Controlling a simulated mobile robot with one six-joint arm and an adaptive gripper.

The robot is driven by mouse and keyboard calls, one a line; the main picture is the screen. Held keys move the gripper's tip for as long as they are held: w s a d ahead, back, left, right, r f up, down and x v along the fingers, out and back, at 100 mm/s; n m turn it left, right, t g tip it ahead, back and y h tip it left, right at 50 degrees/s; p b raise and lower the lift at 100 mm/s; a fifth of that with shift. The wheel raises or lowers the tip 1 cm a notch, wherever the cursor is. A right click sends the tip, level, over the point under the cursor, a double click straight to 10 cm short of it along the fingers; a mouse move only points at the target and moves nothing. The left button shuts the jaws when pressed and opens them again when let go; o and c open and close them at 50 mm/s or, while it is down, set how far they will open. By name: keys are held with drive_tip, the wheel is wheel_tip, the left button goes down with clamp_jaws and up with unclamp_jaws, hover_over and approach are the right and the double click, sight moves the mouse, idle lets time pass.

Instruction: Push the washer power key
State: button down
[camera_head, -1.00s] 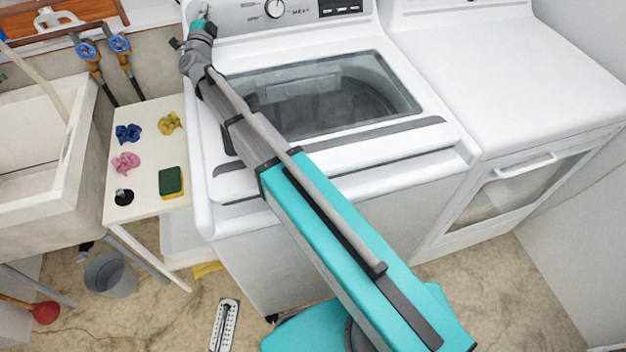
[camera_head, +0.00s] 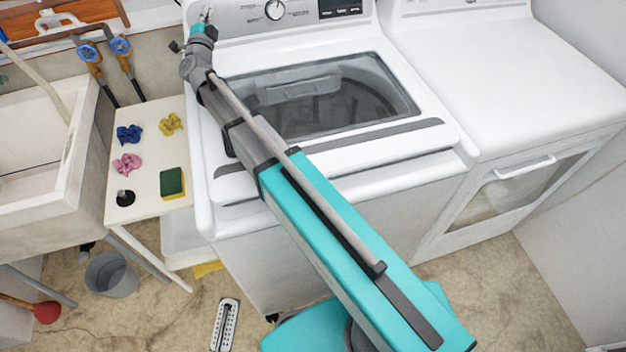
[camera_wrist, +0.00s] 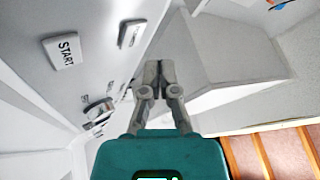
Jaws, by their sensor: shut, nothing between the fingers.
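The white washer (camera_head: 400,140) has a control panel (camera_head: 232,20) at its back. In the wrist view the panel runs up the left side, with a large key marked START (camera_wrist: 65,50). A second pale key (camera_wrist: 132,33), its lettering too small to read surely, sits nearer the panel's end and is likely the power key. My gripper (camera_wrist: 158,70) is shut and empty, its fingertips just below and right of that second key in the picture and seemingly apart from it. In the head view my gripper (camera_head: 207,14) is at the panel's left end, where the key is hidden or too small to make out.
A dial (camera_head: 274,9) and a dark display (camera_head: 340,8) are further right on the panel. A dryer (camera_head: 520,70) stands to the right. A small table (camera_head: 150,200) with cloths and a sponge (camera_head: 172,181) and a sink (camera_head: 30,210) are to the left.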

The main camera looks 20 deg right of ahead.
drive_tip(key=shift+s+r+p, duration=0.2)
drive_tip(key=shift+s+r, duration=0.05)
drive_tip(key=shift+s, duration=0.45)
drive_tip(key=shift+s+r+p, duration=0.25)
drive_tip(key=shift+s+r, duration=0.05)
drive_tip(key=shift+s, duration=0.45)
drive_tip(key=shift+s+r+p, duration=0.2)
drive_tip(key=shift+s+r, duration=0.05)
drive_tip(key=shift+s, duration=0.45)
